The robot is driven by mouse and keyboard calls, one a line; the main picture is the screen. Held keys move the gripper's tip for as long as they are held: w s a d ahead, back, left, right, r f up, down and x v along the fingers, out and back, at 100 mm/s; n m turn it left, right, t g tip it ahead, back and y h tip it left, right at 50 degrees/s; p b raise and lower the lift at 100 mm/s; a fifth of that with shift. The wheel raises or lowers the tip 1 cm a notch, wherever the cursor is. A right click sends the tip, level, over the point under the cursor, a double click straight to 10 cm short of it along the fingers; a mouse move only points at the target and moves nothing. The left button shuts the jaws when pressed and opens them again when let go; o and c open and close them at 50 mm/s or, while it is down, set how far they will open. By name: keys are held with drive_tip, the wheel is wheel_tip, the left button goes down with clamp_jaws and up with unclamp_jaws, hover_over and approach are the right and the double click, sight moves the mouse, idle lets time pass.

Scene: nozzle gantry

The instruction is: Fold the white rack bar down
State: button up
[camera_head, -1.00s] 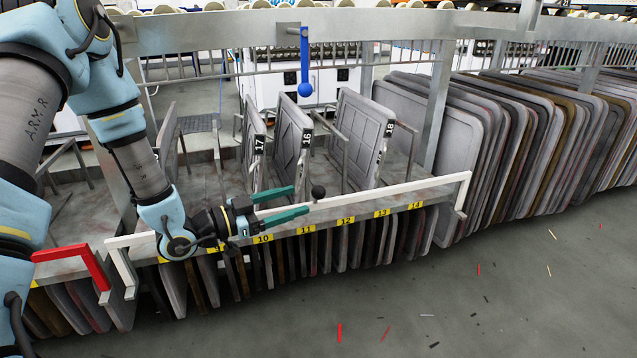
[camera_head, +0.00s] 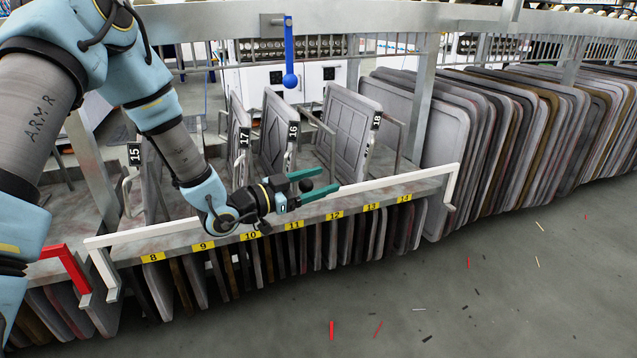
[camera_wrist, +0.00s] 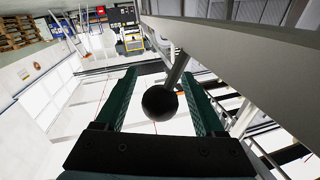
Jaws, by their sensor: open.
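The white rack bar (camera_head: 400,180) runs raised along the front edge of the rack, above the yellow number labels, with a bent end at each side. A black ball knob (camera_head: 306,185) stands at its middle. My gripper (camera_head: 328,179), with green fingers, is open and reaches in from the left, with the knob between its fingers. In the wrist view the knob (camera_wrist: 160,103) sits between the open fingers (camera_wrist: 160,76), with a gap on both sides. Its stem leads to a pale beam (camera_wrist: 240,65) on the right, seemingly the bar. My gripper hides part of the bar in the head view.
A red bar (camera_head: 68,268) is at the left. A blue lever (camera_head: 289,55) hangs from the upper rail. Numbered grey panels (camera_head: 350,130) stand behind the bar, and several more stand at the right. The grey floor (camera_head: 500,290) in front is open, with small scraps.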

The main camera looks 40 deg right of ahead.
clamp_jaws()
idle(0.5)
idle(0.8)
